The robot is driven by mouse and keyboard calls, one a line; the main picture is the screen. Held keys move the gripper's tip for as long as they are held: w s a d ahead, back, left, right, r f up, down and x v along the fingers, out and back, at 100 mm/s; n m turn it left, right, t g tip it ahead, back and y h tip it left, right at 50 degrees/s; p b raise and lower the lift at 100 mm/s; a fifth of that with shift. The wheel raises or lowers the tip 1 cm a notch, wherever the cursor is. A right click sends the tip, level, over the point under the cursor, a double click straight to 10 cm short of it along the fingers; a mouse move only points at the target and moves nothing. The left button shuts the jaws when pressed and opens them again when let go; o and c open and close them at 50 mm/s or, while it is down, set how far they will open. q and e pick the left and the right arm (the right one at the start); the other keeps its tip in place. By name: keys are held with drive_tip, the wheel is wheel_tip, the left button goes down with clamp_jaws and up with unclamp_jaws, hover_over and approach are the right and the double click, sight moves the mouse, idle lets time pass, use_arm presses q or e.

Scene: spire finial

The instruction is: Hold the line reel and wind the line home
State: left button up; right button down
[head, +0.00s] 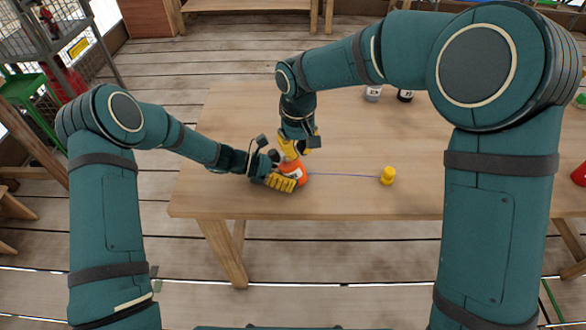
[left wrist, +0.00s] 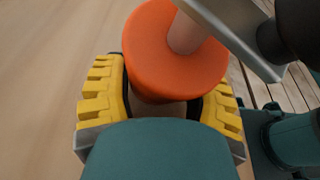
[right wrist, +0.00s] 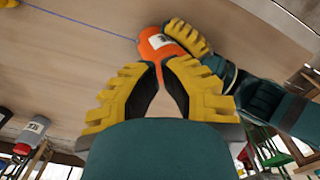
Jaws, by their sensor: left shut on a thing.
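The orange line reel (head: 300,171) sits near the table's front edge. A thin blue line (head: 340,175) runs from it to a yellow piece (head: 387,176) on the right. My left gripper (head: 283,180) is shut on the reel; in the left wrist view its yellow fingers flank the orange body (left wrist: 165,75), and a pale peg (left wrist: 186,35) stands on the reel's face. My right gripper (head: 292,150) is just above the reel. In the right wrist view its fingertips are close together beside the reel (right wrist: 156,45); whether they grip anything is unclear.
The wooden table (head: 240,120) is mostly clear. A grey bottle (head: 373,93) and a dark bottle (head: 405,95) stand at its back. A red object (head: 579,174) is at the far right. A metal rack (head: 65,45) stands on the deck at the left.

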drive_tip(key=shift+w+a, duration=0.3)
drive_tip(key=shift+a, duration=0.25)
idle(0.4)
drive_tip(key=shift+w+a, duration=0.35)
drive_tip(key=shift+w, duration=0.25)
idle(0.7)
drive_tip(key=shift+s+r, duration=0.1)
drive_tip(key=shift+s, duration=0.25)
wheel_tip(320, 180, up, 7)
idle(1.1)
idle(0.6)
use_arm(q)
drive_tip(key=o, duration=0.9)
drive_tip(key=shift+a, duration=0.15)
drive_tip(key=v, duration=1.2)
